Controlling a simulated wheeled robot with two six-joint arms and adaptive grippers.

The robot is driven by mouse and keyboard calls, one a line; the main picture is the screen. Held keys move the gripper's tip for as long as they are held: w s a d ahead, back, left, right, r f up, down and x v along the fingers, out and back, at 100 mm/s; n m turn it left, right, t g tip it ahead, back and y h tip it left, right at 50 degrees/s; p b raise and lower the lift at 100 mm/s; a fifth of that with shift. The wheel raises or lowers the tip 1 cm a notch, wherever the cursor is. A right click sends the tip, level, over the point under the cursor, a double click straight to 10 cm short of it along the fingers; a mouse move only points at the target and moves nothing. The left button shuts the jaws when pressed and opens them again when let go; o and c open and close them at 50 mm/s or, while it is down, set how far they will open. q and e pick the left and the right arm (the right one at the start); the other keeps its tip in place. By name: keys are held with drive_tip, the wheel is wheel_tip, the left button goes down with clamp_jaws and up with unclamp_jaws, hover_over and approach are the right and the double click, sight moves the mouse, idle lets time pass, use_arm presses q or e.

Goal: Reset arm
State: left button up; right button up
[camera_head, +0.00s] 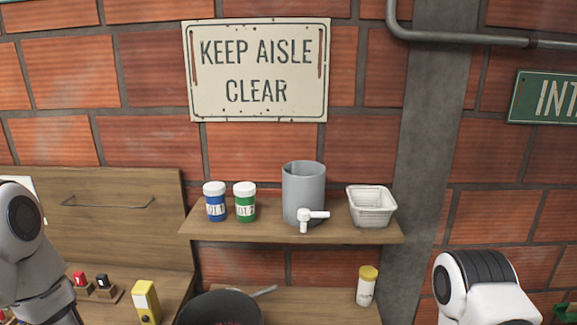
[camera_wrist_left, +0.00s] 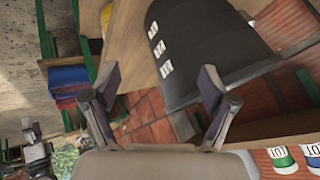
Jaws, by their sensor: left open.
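My left gripper (camera_wrist_left: 160,72) shows in the left wrist view with its two fingers spread apart and nothing between them. Behind the fingers is a dark panel (camera_wrist_left: 205,45) with several small white labels; I cannot tell its distance. My left arm (camera_head: 25,240) is at the left edge of the head view, its gripper out of that frame. My right arm (camera_head: 475,285) is at the lower right of the head view; its gripper is not in view.
A wooden shelf (camera_head: 270,232) holds a blue-labelled jar (camera_head: 215,208), a green-labelled jar (camera_head: 245,207), a grey container (camera_head: 303,185) with a white tap, and a white basket (camera_head: 371,205). Below are a dark pan (camera_head: 215,305), a yellow-capped bottle (camera_head: 367,285) and a yellow block (camera_head: 146,300).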

use_arm(q)
drive_tip(key=s+a+f+n+g+y, duration=0.1)
drive_tip(key=s+f+n+g, duration=0.1)
drive_tip(key=s+f+n, duration=0.4)
drive_tip(key=s+f+n+g+y, duration=0.2)
drive_tip(key=s+n, duration=0.1)
drive_tip(key=s, duration=0.6)
drive_tip(key=s+a+f+n+g+y, duration=0.1)
drive_tip(key=s+f+n+g, duration=0.1)
drive_tip(key=s+f+n, duration=0.4)
wheel_tip(320, 180, down, 8)
drive_tip(key=s+b, duration=0.2)
drive_tip(key=b, duration=0.8)
drive_tip(key=shift+f+g, duration=0.15)
drive_tip(key=shift+g, duration=0.15)
